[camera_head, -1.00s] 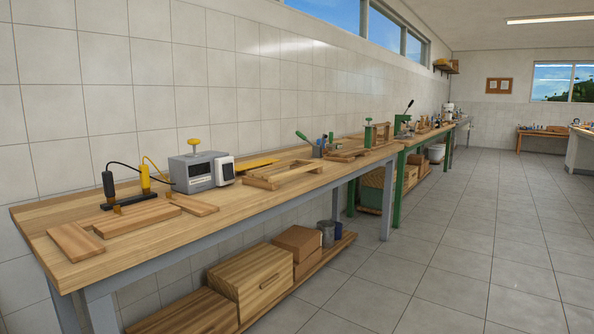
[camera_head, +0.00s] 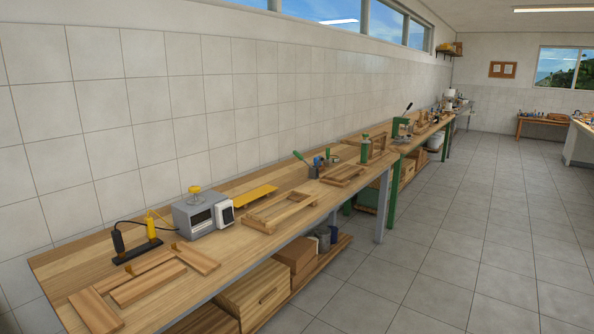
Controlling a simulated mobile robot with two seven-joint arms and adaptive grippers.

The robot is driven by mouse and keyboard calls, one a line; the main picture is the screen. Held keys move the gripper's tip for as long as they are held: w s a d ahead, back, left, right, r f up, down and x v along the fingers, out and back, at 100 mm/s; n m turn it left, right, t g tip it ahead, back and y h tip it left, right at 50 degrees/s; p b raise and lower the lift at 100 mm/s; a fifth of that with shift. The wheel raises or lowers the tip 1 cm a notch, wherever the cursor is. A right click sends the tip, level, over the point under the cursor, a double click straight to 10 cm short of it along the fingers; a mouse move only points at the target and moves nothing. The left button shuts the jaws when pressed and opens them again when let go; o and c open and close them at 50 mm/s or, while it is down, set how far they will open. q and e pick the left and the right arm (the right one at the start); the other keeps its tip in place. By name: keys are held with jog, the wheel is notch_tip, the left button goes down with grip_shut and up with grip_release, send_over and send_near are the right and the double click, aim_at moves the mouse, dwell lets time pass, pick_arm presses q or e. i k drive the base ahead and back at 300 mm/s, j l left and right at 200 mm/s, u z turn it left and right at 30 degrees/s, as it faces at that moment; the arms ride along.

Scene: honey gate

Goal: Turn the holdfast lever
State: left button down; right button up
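No part is clearly marked as the holdfast lever. A lever with a green handle (camera_head: 301,158) leans up and to the left from a small clamp-like fixture (camera_head: 316,169) on the near wooden bench (camera_head: 125,235). Farther back, a lever with a black knob (camera_head: 408,107) rises from a green press-like device (camera_head: 399,127) on the second bench. I cannot tell which of them is the holdfast lever. Neither gripper shows in the head view.
The near bench also carries a grey box device (camera_head: 195,216), a burning-pen stand (camera_head: 137,250), wooden frames (camera_head: 280,212) and a green bottle (camera_head: 365,150). Wooden crates (camera_head: 253,290) sit on its lower shelf. Open tiled floor (camera_head: 460,250) lies to the right of the benches.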

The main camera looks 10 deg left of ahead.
aim_at(299, 156)
jog(key=i+l, duration=1.2)
jog(key=i, duration=0.1)
